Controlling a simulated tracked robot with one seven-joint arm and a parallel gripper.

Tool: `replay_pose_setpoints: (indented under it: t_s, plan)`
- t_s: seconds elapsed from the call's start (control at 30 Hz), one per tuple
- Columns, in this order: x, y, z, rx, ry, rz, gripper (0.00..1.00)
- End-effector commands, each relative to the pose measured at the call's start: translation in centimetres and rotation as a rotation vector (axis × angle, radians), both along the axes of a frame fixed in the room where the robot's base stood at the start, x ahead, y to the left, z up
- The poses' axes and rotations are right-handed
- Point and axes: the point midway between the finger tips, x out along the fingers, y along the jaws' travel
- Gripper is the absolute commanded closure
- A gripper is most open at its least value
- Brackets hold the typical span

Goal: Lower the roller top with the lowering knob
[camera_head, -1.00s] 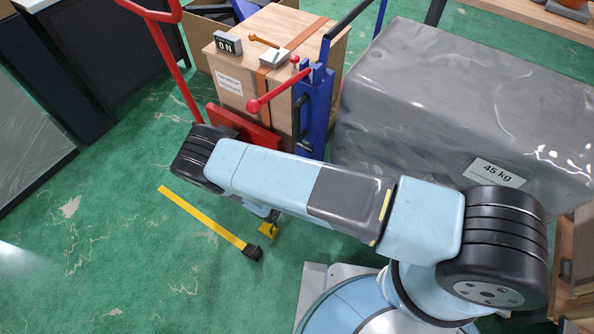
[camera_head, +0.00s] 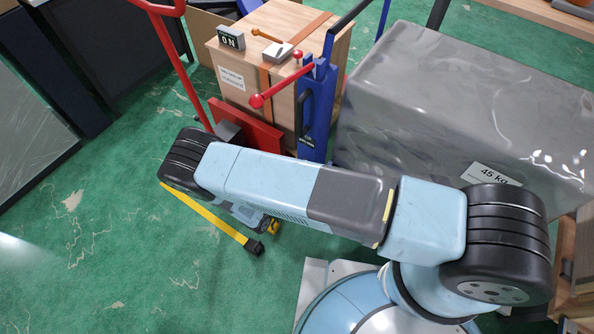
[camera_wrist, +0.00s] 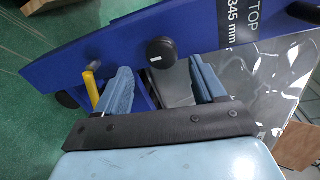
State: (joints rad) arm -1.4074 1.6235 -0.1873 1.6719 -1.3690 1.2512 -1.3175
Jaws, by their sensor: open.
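In the wrist view, a blue stand (camera_wrist: 105,45) with a label reading "TOP" and "345 mm" crosses the picture. A round black knob (camera_wrist: 161,50) with a white mark sits on its face. My gripper (camera_wrist: 160,66) is open, its two grey-blue fingers pointing at the stand. The knob appears in the gap between the fingertips, which do not grip it; I cannot tell the depth left to it. In the head view, what appears to be the same blue stand (camera_head: 319,120) stands beside the grey bale, its lower part behind my arm. My fingers are hidden there.
A grey wrapped bale (camera_head: 455,105) marked 45 kg stands right of the blue stand. A wooden crate (camera_head: 275,75) and a red hand truck (camera_head: 185,62) stand behind. A red-ended lever (camera_head: 283,86) juts left. A yellow strip (camera_head: 205,215) lies on the green floor.

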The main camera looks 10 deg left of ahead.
Motion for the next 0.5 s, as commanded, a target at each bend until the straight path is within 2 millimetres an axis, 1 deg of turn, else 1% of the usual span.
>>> replay_pose_setpoints:
  t_s: [0.03, 0.1, 0.3, 0.5]
  plan:
    - [-0.9, 0.5, 0.1, 0.0, 0.001, 0.002, 0.3]
    - [-2.2, 1.0, 0.2, 0.0, 0.001, 0.003, 0.3]
    - [-5.0, 2.1, 0.5, 0.0, 0.001, 0.002, 0.3]
    - [-6.3, 2.6, 0.6, -0.001, 0.001, 0.0, 0.3]
